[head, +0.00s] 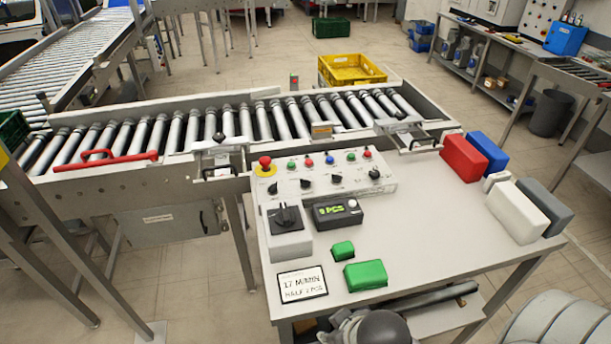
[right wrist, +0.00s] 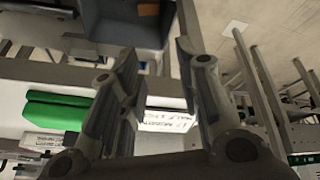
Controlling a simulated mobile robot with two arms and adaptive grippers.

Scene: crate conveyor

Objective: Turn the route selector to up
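A grey box with a large black rotary switch (head: 285,217) stands at the left of the table. Behind it is a sloped white control panel (head: 376,188) with a red emergency button, small coloured buttons and several black knobs (head: 337,178). I cannot read which of these is the route selector, nor its setting. My right gripper (right wrist: 155,58) is open and empty in the right wrist view. In the head view, part of my right arm shows at the bottom, by the table's front edge, apart from the switch and knobs. My left gripper is not in view.
A black display box (head: 338,212), green blocks (head: 366,275) and a sign card (head: 301,284) lie near the switch box. Red, blue, white and grey blocks (head: 518,211) stand at the table's right. The roller conveyor (head: 190,128) runs behind. The table's middle right is clear.

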